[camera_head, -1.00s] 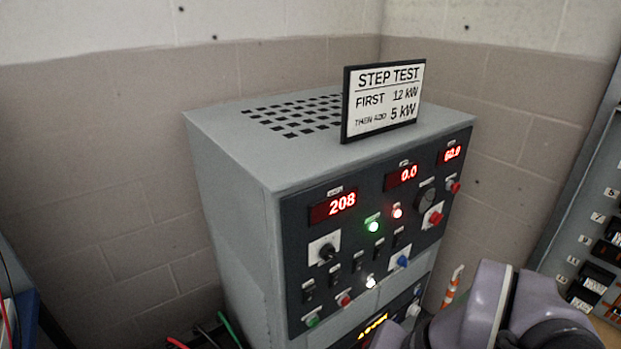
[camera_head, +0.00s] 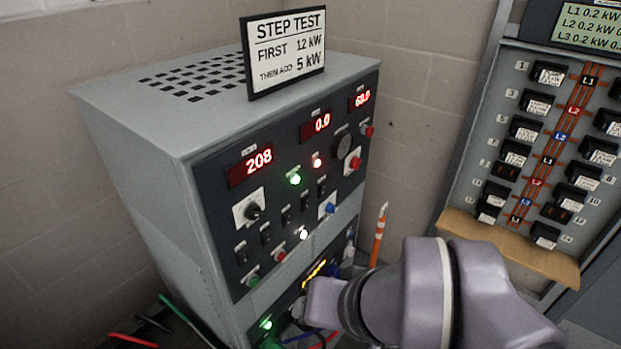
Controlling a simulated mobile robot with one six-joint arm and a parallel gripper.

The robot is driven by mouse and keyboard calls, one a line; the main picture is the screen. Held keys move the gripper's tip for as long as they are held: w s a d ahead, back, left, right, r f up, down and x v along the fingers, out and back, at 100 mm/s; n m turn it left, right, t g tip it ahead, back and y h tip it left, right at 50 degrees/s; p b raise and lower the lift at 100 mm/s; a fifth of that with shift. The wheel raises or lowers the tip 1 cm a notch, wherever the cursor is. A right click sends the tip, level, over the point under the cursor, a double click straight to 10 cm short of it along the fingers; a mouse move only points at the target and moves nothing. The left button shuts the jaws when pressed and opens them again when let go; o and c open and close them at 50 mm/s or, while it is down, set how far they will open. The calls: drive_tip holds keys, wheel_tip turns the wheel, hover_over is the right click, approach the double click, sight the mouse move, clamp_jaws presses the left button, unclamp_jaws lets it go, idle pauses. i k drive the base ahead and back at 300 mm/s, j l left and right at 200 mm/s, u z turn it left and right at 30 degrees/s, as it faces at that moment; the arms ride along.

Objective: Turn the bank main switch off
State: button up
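The grey load bank cabinet (camera_head: 150,130) stands left of centre with a dark front panel. A black rotary knob (camera_head: 254,212) on a white plate sits below the lit 208 display (camera_head: 250,165). Several black toggle switches (camera_head: 266,233) line the panel beside it. The labels are too small to read, so I cannot tell which control is the bank main switch. My purple arm covers the lower right; my gripper's fingers do not show.
The step test sign (camera_head: 285,52) stands on the cabinet. A breaker panel (camera_head: 485,110) is at the right. An orange-and-white marker-like stick (camera_head: 378,235) stands between them. Coloured leads lie at the lower left. My arm overlaps the lower cabinet section.

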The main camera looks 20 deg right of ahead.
sight(356, 162)
drive_tip(key=i+l, duration=0.3)
drive_tip(key=i, duration=0.2)
drive_tip(key=i+l, duration=0.25)
drive_tip(key=i, duration=0.25)
drive_tip(key=l+z, duration=0.05)
